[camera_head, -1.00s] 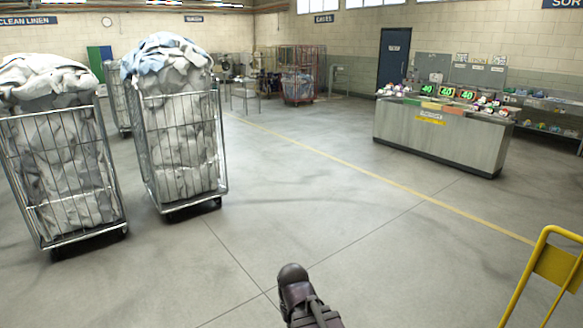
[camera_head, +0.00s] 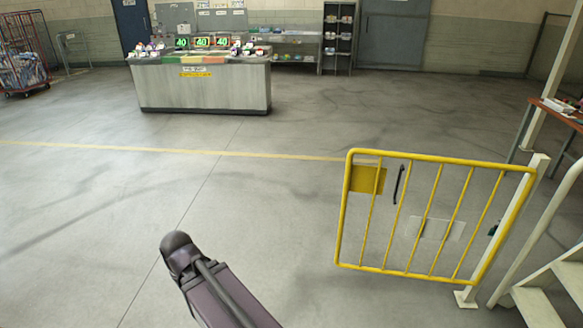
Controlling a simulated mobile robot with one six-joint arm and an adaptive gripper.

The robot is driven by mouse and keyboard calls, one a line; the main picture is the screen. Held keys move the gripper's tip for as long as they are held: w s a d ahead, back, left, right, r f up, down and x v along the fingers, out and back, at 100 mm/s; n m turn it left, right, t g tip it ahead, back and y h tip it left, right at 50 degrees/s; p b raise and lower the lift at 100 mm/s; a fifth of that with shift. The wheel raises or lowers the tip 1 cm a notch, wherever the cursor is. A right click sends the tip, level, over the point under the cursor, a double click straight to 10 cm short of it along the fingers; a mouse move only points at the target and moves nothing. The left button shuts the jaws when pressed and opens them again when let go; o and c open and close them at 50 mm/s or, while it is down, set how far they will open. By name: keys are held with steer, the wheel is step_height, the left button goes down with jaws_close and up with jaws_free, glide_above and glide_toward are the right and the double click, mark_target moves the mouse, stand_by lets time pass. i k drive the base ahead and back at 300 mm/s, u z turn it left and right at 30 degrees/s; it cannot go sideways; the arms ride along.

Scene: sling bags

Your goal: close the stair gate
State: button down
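The yellow stair gate (camera_head: 440,222) stands at the right, made of a tube frame with upright bars. Its right end is beside a white post (camera_head: 512,232) at the foot of the stairs (camera_head: 545,303). Its left end stands free over the open floor, with nothing beside it. A black handle (camera_head: 399,185) and a yellow plate (camera_head: 367,180) are near that free end. A dark link of my arm shows at the bottom, left of the gate and apart from it in the picture. My gripper does not show.
White stair rails and treads run along the right edge. A table with an orange-brown top (camera_head: 557,113) stands behind the gate. A grey counter (camera_head: 203,85) stands at the back left. A wide stretch of bare floor lies left of the gate.

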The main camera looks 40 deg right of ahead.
mark_target(362, 179)
steer(key=z, duration=0.65)
steer(key=i, duration=1.3)
steer(key=z, duration=0.5)
